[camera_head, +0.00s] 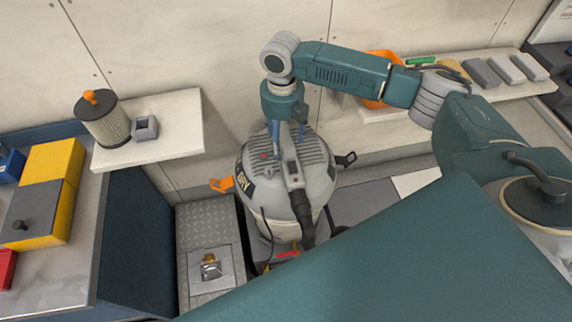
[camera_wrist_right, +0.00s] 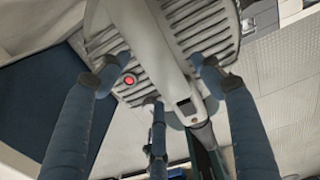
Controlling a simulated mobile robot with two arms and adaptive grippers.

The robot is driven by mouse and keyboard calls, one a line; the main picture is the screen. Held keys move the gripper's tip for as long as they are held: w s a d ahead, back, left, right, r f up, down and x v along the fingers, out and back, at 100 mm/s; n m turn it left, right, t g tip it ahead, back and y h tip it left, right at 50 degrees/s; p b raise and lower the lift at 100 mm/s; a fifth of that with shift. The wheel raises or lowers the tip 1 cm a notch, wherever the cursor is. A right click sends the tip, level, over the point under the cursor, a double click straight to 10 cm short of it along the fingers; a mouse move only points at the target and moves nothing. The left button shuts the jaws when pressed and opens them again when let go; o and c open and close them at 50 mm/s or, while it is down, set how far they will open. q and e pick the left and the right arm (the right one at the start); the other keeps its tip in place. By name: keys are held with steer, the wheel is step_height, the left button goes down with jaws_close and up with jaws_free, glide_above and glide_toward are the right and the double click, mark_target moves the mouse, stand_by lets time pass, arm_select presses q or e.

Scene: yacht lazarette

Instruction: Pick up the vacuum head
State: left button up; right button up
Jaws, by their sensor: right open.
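The vacuum head (camera_head: 312,178) is a grey ribbed dome with a red button, a raised handle bar and "DRY" lettering. It sits upright on the vacuum drum (camera_head: 270,229) in the middle of the head view. My right gripper (camera_head: 288,138) points down over the top of the head. In the wrist view its blue fingers are spread around the handle bar (camera_wrist_right: 166,62), and the ribbed top of the head (camera_wrist_right: 203,28) lies beneath them. I cannot tell whether the fingertips touch it. My left gripper is out of view.
An orange latch (camera_head: 221,185) sticks out at the head's left, a black latch (camera_head: 346,159) at its right. A dark hose (camera_head: 304,215) hangs in front. A white shelf (camera_head: 170,145) holds a filter (camera_head: 103,120). A wall shelf with small blocks (camera_head: 482,72) stands behind my right arm.

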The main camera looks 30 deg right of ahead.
steer(key=c, duration=1.4)
steer(key=shift+w+r, duration=0.15)
jaws_close()
steer(key=shift+r, duration=0.1)
